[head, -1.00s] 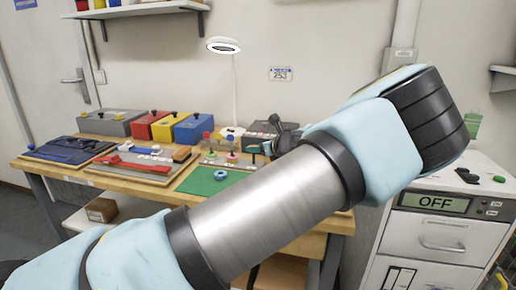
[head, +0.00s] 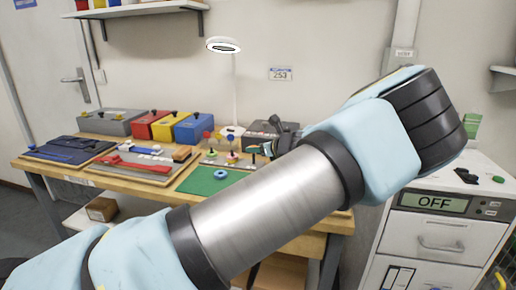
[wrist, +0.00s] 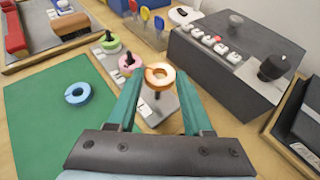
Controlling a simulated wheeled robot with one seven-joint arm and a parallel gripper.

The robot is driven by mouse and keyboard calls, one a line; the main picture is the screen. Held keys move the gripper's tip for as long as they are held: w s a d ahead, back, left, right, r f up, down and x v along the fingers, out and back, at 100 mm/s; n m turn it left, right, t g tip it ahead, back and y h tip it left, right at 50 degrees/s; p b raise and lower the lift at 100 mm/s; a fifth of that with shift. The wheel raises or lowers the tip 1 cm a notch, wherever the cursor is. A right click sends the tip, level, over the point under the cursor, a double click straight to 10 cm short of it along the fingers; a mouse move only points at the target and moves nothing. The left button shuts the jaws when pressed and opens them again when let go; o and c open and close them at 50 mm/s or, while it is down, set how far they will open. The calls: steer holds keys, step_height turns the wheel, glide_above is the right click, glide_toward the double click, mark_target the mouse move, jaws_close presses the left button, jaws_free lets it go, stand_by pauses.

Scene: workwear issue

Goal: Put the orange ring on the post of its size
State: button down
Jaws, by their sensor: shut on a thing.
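The orange ring (wrist: 160,76) is between the teal fingertips of my gripper (wrist: 160,88) in the wrist view, and the gripper is shut on it. A dark post (wrist: 157,95) shows just below the ring on the grey post board (wrist: 160,116); I cannot tell if the ring is around its top or above it. A pink ring (wrist: 129,64) and a green ring (wrist: 110,45) sit at other posts on the board. In the head view my arm hides most of the gripper and the orange ring.
A blue ring (wrist: 78,93) lies on the green mat (wrist: 45,128), left of the board. A grey box with buttons and knobs (wrist: 225,60) stands close on the right. Red, yellow and blue boxes (head: 196,128) stand at the back of the workbench.

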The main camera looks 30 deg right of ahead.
steer(key=shift+f+b, duration=0.3)
steer(key=shift+f, duration=0.45)
stand_by(0.8)
jaws_free()
stand_by(0.5)
steer(key=shift+r, duration=0.1)
step_height(320, 180, up, 7)
steer(key=p, duration=0.5)
steer(key=shift+p, duration=0.3)
stand_by(0.4)
stand_by(0.3)
